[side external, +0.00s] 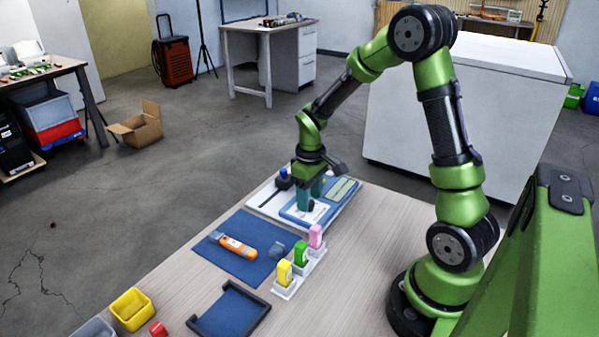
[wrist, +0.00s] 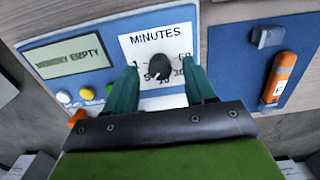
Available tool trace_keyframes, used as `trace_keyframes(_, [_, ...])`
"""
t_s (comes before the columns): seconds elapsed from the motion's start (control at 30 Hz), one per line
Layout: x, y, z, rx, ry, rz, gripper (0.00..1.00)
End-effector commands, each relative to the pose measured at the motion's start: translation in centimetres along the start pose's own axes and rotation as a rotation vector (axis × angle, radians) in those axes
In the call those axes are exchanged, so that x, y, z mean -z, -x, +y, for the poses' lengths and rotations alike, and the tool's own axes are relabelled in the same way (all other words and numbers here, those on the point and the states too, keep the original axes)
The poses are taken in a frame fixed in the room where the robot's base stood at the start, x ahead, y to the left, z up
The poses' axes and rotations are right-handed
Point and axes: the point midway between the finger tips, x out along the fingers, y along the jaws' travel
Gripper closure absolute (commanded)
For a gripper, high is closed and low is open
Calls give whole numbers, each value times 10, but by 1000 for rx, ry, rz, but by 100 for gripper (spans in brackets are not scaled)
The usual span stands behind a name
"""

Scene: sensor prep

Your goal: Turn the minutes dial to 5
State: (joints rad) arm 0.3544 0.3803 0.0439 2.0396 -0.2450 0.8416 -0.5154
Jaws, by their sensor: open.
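The minutes dial (wrist: 158,68) is a black knob on a white plate labelled MINUTES, with numbers around its lower half. A pale mark shows low on the knob, but which number it points to is hard to tell. The blue device (side external: 344,203) carrying it lies on a white board in the side view. My gripper (wrist: 160,72) is open, its teal fingers on the left and right of the dial. Gaps show between fingers and knob. In the side view, my gripper (side external: 311,199) is low over the device and partly hides the dial.
The device's display (wrist: 72,57) reads MEMORY EMPTY, with several buttons below it. An orange tool (side external: 238,245) lies on a blue mat (side external: 222,262). Yellow, green and pink items stand in a white holder (side external: 290,289). A dark-rimmed blue tray (side external: 229,312) sits in front.

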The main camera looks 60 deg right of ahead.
Motion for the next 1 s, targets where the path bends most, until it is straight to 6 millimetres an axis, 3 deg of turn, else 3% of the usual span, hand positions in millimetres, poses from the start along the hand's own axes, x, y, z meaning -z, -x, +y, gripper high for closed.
trace_keyframes(0.17, [1, 27, 0, -2, -1, 7, 45])
trace_keyframes(0.6, [1, 131, 0, -2, 0, 5, 45])
trace_keyframes(0.8, [0, 158, 0, -1, 0, 1, 45])
trace_keyframes(1.0, [0, 166, 0, 0, 0, 1, 45])
